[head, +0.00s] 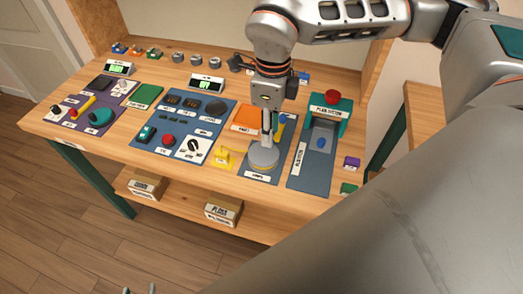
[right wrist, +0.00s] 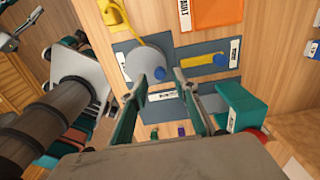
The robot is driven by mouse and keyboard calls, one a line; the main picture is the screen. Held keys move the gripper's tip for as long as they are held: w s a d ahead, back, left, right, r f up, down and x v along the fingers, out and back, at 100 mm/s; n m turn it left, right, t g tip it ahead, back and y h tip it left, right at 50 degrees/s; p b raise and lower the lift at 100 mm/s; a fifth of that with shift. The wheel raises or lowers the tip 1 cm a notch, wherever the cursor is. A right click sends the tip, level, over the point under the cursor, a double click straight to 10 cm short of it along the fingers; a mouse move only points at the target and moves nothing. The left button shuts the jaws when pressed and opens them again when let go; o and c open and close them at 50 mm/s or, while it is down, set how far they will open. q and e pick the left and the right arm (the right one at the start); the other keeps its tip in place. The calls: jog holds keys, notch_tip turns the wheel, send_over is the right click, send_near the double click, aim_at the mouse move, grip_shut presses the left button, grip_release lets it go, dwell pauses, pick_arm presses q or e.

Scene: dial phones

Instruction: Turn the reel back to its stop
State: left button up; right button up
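The reel is a grey round disc (head: 263,158) on a blue panel near the table's front edge. In the right wrist view the disc (right wrist: 142,62) carries a small blue knob (right wrist: 160,72) near its rim. My right gripper (head: 267,137) points down over the disc and hides part of it. In the right wrist view its fingers (right wrist: 161,78) are apart, with the knob between or just beyond the tips; I cannot tell whether they touch it. Only the fingertips of my left gripper (head: 139,289) show, apart, at the bottom edge of the head view, away from the table.
A yellow piece (head: 223,156) stands left of the reel. Right of it are a yellow bar with a blue knob (right wrist: 205,61) and a green stand with a red top (head: 331,101). Blue and purple control panels fill the left. Boxes (head: 222,209) sit on the lower shelf.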

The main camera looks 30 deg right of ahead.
aim_at(263, 154)
pick_arm(q)
jog(key=shift+s+f, duration=0.15)
jog(key=shift+f, duration=0.25)
pick_arm(e)
jog(key=shift+f, duration=0.4)
pick_arm(q)
jog(key=shift+f+b, duration=0.25)
jog(key=shift+b, duration=0.2)
pick_arm(e)
jog(key=shift+f, duration=0.55)
pick_arm(q)
jog(key=shift+s+f, duration=0.15)
jog(key=shift+f, duration=0.05)
pick_arm(e)
jog(key=shift+f, duration=0.35)
pick_arm(q)
jog(key=shift+s+f+b, duration=0.1)
jog(key=shift+f+b, duration=0.15)
jog(key=shift+b, duration=0.1)
pick_arm(e)
jog(key=shift+f, duration=0.35)
jog(key=shift+f, duration=0.1)
pick_arm(q)
jog(key=shift+s+f, duration=0.1)
jog(key=shift+f, duration=0.05)
jog(key=shift+w+r, duration=0.2)
jog(key=shift+r, duration=0.2)
pick_arm(e)
jog(key=shift+r, duration=0.2)
